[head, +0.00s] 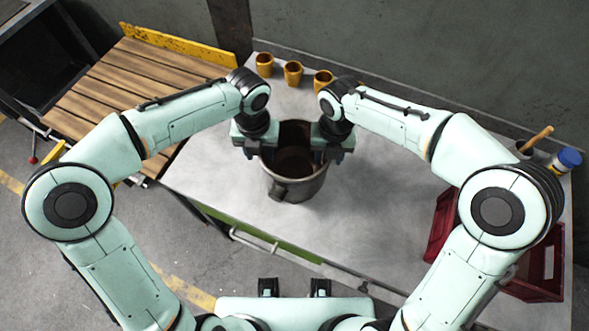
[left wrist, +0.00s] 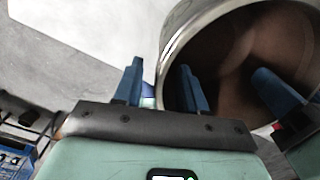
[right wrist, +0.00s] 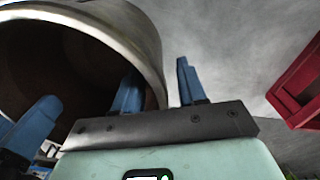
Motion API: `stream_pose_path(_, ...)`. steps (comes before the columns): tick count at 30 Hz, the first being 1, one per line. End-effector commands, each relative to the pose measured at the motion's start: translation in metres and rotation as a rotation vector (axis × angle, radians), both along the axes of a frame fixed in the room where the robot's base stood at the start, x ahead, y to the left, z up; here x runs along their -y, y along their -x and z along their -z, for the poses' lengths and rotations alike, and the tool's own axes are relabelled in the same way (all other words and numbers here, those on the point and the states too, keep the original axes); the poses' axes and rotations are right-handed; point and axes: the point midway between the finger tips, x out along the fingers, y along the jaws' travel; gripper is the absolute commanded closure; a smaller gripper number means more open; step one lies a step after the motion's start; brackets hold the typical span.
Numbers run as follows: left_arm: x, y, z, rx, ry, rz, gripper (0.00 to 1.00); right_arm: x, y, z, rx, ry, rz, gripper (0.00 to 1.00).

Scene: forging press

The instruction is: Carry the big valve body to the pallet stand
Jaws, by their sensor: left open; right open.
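The big valve body (head: 296,190), a grey metal pot-like cylinder with a brown interior, stands upright on the table. Its open mouth also shows in the left wrist view (left wrist: 235,55) and the right wrist view (right wrist: 60,65). My left gripper (head: 256,150) is open at the left side of its rim, one blue finger inside the mouth and one outside. My right gripper (head: 332,154) is open at the right side, also with one finger inside and one outside. Contact with the wall cannot be told. The pallet stand (head: 125,85), wooden slats with yellow edges, is at the left.
The grey table (head: 385,215) has free room around the valve body. Several brass cups (head: 293,73) stand at the back edge. A red crate (head: 540,262) is at the right, near a blue-capped container (head: 567,160). A narrow gap lies between table and stand.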

Motion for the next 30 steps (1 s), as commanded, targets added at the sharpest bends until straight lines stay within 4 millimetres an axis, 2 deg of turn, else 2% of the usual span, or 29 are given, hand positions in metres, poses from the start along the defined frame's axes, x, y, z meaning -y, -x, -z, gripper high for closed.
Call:
stream_pose_path(5, -0.0002, 0.0003, 0.0118, -0.001, 0.0, -0.001, 0.59, 0.0004, 0.0002, 0.0118, -0.001, 0.001, 0.0, 0.59)
stream_pose_path(14, 0.0, 0.0001, 0.0129, 0.0, 0.001, -0.001, 0.59, 0.0004, 0.0002, 0.013, 0.0, 0.001, 0.001, 0.59)
stream_pose_path(18, 0.0, 0.0001, 0.0127, 0.0, 0.001, 0.0, 1.0, 0.0003, 0.0002, 0.0128, 0.0, 0.001, 0.0, 1.0)
stream_pose_path(30, -0.0001, 0.0, 0.0123, 0.001, 0.0, 0.001, 1.0, 0.0003, 0.0002, 0.0125, 0.0, 0.001, -0.001, 1.0)
